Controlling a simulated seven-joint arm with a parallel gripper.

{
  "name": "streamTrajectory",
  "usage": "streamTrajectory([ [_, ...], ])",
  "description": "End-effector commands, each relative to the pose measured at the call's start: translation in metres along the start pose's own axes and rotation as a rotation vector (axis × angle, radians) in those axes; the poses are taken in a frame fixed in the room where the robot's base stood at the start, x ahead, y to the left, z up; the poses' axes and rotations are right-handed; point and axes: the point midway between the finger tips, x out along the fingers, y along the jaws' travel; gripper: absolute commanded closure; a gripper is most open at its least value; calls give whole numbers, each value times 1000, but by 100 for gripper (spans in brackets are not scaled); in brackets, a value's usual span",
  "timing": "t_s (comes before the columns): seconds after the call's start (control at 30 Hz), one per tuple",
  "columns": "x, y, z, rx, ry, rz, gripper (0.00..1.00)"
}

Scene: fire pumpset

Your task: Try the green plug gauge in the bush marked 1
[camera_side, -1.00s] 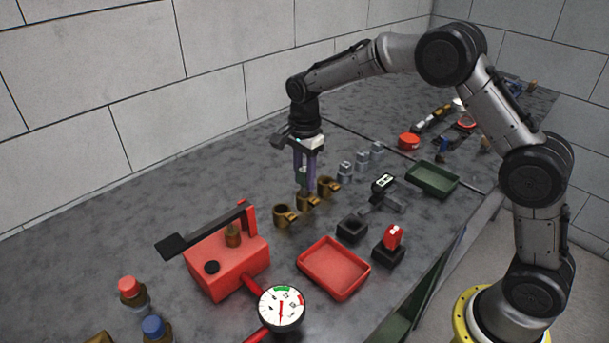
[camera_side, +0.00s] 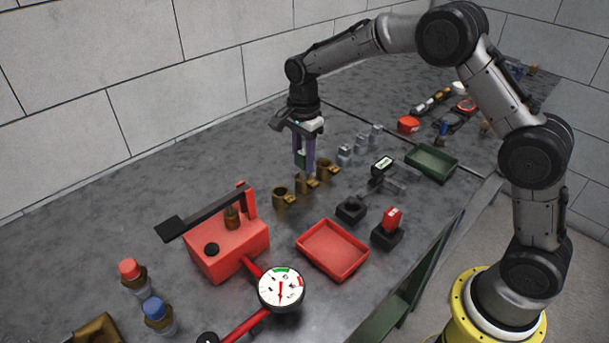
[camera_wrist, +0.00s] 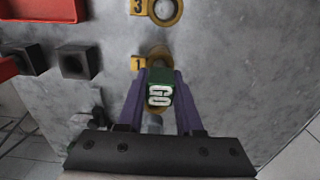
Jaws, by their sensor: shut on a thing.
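My gripper (camera_side: 305,168) is shut on the green plug gauge (camera_wrist: 160,88), whose top reads GO. The gauge's green side shows between the fingers in the side view (camera_side: 299,160). Gripper and gauge are over the middle of three brass bushes (camera_side: 306,185). In the wrist view the yellow tag marked 1 (camera_wrist: 138,63) sits beside the brass bush (camera_wrist: 157,52) at the gauge. The gauge and fingers hide most of this bush, so I cannot tell whether the plug is in its bore. The bush tagged 3 (camera_wrist: 164,10) stands clear beyond.
Another bush (camera_side: 283,198) stands close by. An empty black holder (camera_side: 351,209), a red gauge (camera_side: 392,217) in a black holder and a red tray (camera_side: 334,268) lie in front. The red pump (camera_side: 230,252) is left; a green tray (camera_side: 433,170) is right.

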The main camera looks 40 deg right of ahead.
Motion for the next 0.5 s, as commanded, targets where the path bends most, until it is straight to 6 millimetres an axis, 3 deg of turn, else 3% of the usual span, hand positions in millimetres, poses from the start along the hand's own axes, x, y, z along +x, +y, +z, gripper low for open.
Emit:
streamTrajectory([
  [0.5, -12, 0, 0, 0, 0, -1, 100],
])
